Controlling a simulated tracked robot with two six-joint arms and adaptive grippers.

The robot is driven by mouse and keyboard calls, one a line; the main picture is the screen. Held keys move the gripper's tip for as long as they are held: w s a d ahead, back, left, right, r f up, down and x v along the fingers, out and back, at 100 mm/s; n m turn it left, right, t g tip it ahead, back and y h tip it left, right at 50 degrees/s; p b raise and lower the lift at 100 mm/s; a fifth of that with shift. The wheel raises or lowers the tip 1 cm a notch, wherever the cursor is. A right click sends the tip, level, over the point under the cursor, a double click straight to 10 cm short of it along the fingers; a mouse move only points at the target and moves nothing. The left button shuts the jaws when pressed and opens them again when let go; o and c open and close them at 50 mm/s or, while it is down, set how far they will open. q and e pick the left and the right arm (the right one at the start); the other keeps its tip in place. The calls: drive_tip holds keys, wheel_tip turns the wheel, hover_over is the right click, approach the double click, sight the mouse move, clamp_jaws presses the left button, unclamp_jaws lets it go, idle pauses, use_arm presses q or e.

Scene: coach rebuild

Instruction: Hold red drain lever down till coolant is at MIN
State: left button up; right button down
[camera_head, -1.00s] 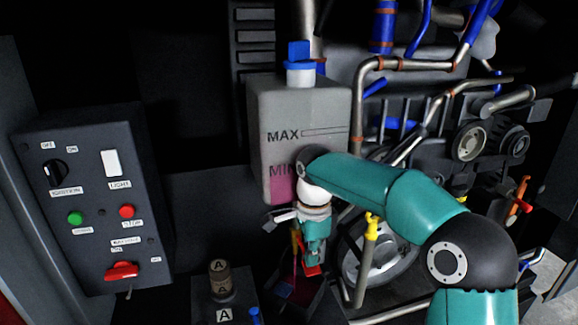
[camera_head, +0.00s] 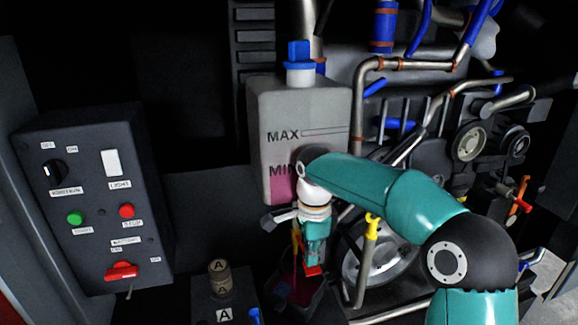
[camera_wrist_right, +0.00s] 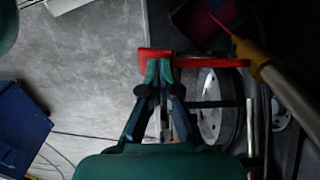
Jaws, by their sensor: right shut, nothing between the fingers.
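The grey coolant tank (camera_head: 262,120) has MAX and MIN marks. Pink coolant (camera_head: 280,189) shows in its lower left, with the top of the pink close under the MIN lettering. My right arm hides the right part of the MIN mark. The red drain lever (camera_head: 313,271) is below the tank; it also shows in the wrist view (camera_wrist_right: 208,62). My right gripper (camera_head: 312,264) is shut and empty, its fingertips (camera_wrist_right: 159,68) against the lever. A thin pink stream (camera_wrist_right: 220,22) runs beside it. My left gripper is not in view.
A dark container (camera_head: 318,297) with pink inside stands below the drain. A control box (camera_head: 95,200) with switches is at the left. A yellow-topped pipe (camera_head: 371,228) stands right of my gripper. Engine pipes crowd the right side.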

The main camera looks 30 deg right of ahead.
wheel_tip(320, 180, up, 8)
drive_tip(key=p, duration=0.7)
